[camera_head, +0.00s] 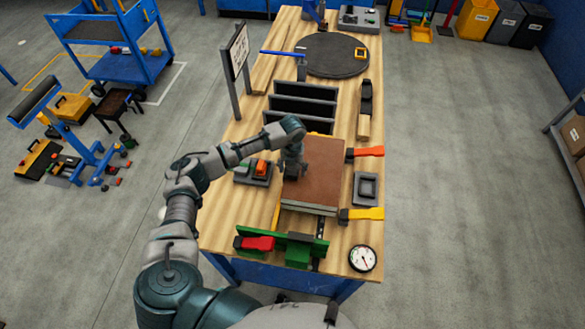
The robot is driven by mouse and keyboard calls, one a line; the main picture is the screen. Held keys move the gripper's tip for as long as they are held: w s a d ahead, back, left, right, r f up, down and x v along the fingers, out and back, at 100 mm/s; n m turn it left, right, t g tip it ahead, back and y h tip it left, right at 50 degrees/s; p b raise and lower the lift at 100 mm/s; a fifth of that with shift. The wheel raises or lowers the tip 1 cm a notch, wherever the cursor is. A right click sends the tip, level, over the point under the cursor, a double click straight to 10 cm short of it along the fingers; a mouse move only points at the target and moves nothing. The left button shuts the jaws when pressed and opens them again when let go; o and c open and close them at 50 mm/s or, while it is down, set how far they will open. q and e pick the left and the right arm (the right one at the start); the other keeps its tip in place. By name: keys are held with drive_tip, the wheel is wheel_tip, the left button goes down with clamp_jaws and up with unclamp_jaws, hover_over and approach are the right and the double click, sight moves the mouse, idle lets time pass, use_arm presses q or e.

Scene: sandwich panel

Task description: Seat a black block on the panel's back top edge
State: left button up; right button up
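The sandwich panel (322,183) lies flat on the wooden workbench, with a brown top face and a pale layered front edge. My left gripper (294,171) points down over the panel's left part, near its back. Its fingers are small and dark here, so I cannot tell whether they are open or shut, or whether they hold a black block. I cannot make out a separate black block on the back top edge, part of which my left arm hides. My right gripper is not in view.
A dark rack (304,98) stands behind the panel. A green fixture (298,252) and a dial gauge (362,258) are in front.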

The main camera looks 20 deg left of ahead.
use_arm(q)
drive_tip(key=shift+r, duration=0.15)
wheel_tip(320, 180, up, 12)
drive_tip(key=shift+f, duration=0.25)
drive_tip(key=shift+a, duration=0.1)
idle(0.5)
